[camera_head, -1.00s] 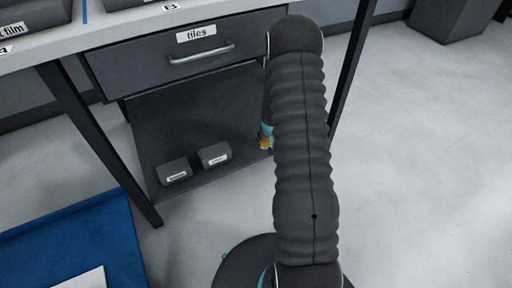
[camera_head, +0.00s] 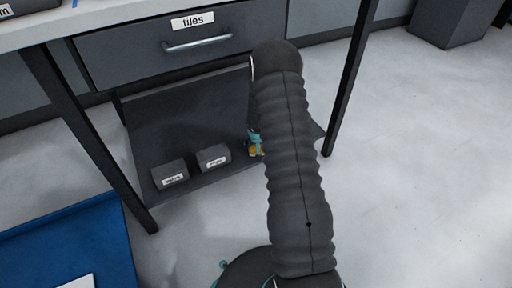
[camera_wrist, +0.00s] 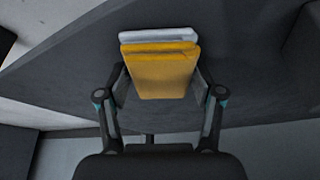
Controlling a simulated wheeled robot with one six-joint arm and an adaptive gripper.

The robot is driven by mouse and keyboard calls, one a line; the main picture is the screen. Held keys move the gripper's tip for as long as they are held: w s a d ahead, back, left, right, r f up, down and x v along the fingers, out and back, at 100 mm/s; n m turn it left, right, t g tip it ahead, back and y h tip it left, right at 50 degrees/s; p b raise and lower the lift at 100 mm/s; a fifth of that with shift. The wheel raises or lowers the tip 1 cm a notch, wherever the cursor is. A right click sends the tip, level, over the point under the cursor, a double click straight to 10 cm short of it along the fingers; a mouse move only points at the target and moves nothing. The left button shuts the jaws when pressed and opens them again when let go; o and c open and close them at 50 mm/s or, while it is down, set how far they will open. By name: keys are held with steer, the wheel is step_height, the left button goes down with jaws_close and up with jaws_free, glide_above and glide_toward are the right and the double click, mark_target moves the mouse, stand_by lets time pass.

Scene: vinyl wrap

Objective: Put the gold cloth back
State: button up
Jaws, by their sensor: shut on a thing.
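The gold cloth (camera_wrist: 160,78) is a folded, flat yellow-orange block between the two fingers of my gripper (camera_wrist: 161,88) in the wrist view. My gripper is shut on it. A pale grey folded piece (camera_wrist: 158,35) lies right against its far edge; I cannot tell whether it is held too.
Two small dark labelled boxes, one at the left (camera_head: 170,174) and one nearer my gripper (camera_head: 213,157), stand on the lower shelf. A drawer marked tiles (camera_head: 170,38) is above. Table legs flank the shelf.

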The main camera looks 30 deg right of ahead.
steer(key=shift+f, duration=0.1)
steer(key=shift+f, duration=0.15)
steer(key=o, duration=1.1)
